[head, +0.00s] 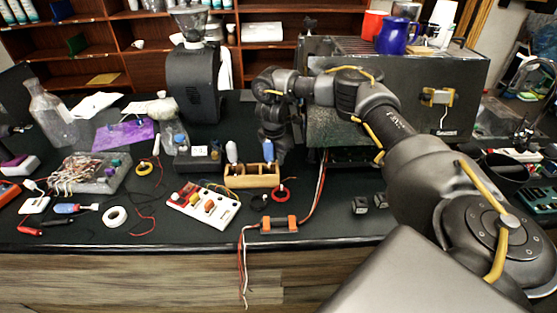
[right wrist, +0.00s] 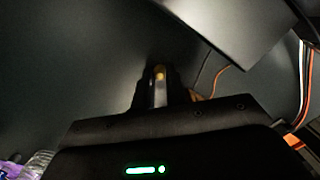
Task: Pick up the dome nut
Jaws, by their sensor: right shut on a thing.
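My right gripper (head: 277,150) points down behind the wooden screwdriver block, in front of the dark brewer's left side. In the right wrist view my right gripper (right wrist: 160,80) is shut on a small brass-coloured thing, the dome nut (right wrist: 160,74), which shows between the fingertips. Most of the nut is hidden by the fingers. In the head view the nut cannot be made out. My left gripper is not in view.
The brewer (head: 400,105) stands right of the gripper, with a blue pitcher (head: 393,37) on top. The wooden block (head: 252,181) with screwdrivers stands just in front. A black grinder (head: 188,85) is at the back left. Red and white wires (head: 318,195) run to the front edge.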

